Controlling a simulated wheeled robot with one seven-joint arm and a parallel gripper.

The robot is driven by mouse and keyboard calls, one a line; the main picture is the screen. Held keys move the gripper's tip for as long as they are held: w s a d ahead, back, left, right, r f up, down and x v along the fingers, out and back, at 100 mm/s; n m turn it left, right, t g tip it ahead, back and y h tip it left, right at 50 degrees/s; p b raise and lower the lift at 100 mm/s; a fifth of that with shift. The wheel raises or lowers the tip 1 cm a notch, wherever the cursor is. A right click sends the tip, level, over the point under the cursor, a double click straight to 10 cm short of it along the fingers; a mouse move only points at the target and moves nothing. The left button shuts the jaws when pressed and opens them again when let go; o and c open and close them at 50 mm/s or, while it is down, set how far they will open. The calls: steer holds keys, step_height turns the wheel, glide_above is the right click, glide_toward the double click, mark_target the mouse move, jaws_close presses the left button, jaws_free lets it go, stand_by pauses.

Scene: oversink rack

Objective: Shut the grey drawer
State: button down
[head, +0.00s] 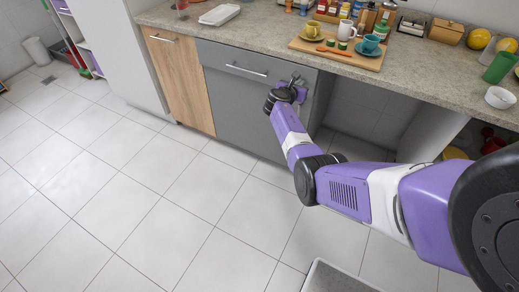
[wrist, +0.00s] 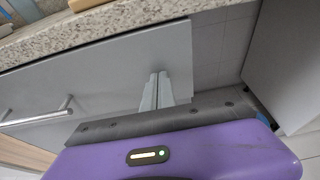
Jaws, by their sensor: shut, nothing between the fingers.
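The grey drawer (head: 225,58) is the upper front of the grey cabinet under the counter, with a horizontal silver bar handle (head: 246,71). In the wrist view the drawer front (wrist: 110,85) fills the middle and its handle (wrist: 40,117) shows at the left. My gripper (head: 297,78) is at the right part of the drawer front, to the right of the handle. Its fingers (wrist: 158,90) are shut and empty, pointing at the front. I cannot tell whether the fingertips touch it. Any gap between the drawer and cabinet is hard to judge.
The stone counter (head: 270,35) overhangs just above my gripper. A wooden board (head: 340,50) with cups and saucers stands on it. A wooden cabinet door (head: 180,80) is left of the drawer. Right of it is an open space under the counter.

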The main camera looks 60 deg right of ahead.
steer(key=d+b, duration=0.1)
steer(key=d, duration=0.1)
steer(key=shift+d+r, duration=0.15)
steer(key=shift+d, duration=0.25)
steer(key=shift+d+r, duration=0.1)
steer(key=shift+r, duration=0.05)
steer(key=p, duration=0.5)
glide_toward(304, 79)
steer(key=a, duration=0.5)
steer(key=shift+w+f, duration=0.15)
steer(key=shift+f, duration=0.1)
